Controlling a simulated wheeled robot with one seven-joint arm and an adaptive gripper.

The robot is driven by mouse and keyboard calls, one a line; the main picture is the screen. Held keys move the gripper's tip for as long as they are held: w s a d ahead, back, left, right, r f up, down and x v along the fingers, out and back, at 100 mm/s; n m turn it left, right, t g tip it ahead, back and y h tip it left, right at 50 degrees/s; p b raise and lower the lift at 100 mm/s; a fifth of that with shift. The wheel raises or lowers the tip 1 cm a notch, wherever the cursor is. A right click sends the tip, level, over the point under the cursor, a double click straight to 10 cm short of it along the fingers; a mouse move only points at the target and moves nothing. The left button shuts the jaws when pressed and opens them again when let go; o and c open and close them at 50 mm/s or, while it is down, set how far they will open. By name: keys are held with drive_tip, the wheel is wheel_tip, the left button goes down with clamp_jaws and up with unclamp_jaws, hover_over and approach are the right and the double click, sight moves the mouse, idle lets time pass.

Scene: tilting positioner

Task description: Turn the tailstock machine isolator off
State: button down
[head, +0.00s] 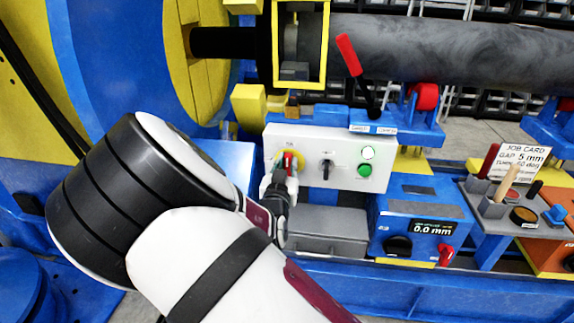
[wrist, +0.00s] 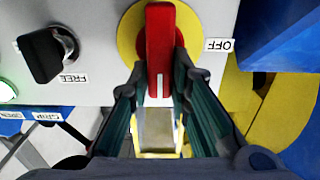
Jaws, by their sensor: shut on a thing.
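The isolator is a red handle (head: 288,160) on a yellow disc (head: 299,159) at the left end of a pale control panel (head: 338,143). In the wrist view the red handle (wrist: 160,30) stands vertical on the yellow disc (wrist: 130,30), and its white mark is at the lower end. The upside-down OFF label (wrist: 219,45) is right of the disc, so the mark does not point at it. My gripper (head: 287,172) is in front of the panel. In the wrist view its fingers (wrist: 160,78) are shut on the handle, one on each side.
A black switch (wrist: 47,52) marked FREE is beside the isolator, and a green button (head: 364,170) is further along the panel. Below are a grey box (head: 325,228) and a blue unit reading 0.0 mm (head: 412,190). A red-tipped lever (head: 349,55) rises above the panel.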

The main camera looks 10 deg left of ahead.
drive_tip(key=shift+n, duration=0.3)
drive_tip(key=n+p, duration=0.2)
drive_tip(key=n, duration=0.1)
drive_tip(key=shift+a, duration=0.35)
drive_tip(key=n+p, duration=0.1)
drive_tip(key=n, duration=0.3)
drive_tip(key=a+f+n+p, duration=0.1)
drive_tip(key=n, duration=0.4)
drive_tip(key=f+n+p, duration=0.1)
drive_tip(key=n+p, duration=0.1)
drive_tip(key=n, duration=0.3)
drive_tip(key=shift+a, duration=0.2)
drive_tip(key=shift+n, duration=0.3)
drive_tip(key=c, duration=1.5)
unclamp_jaws()
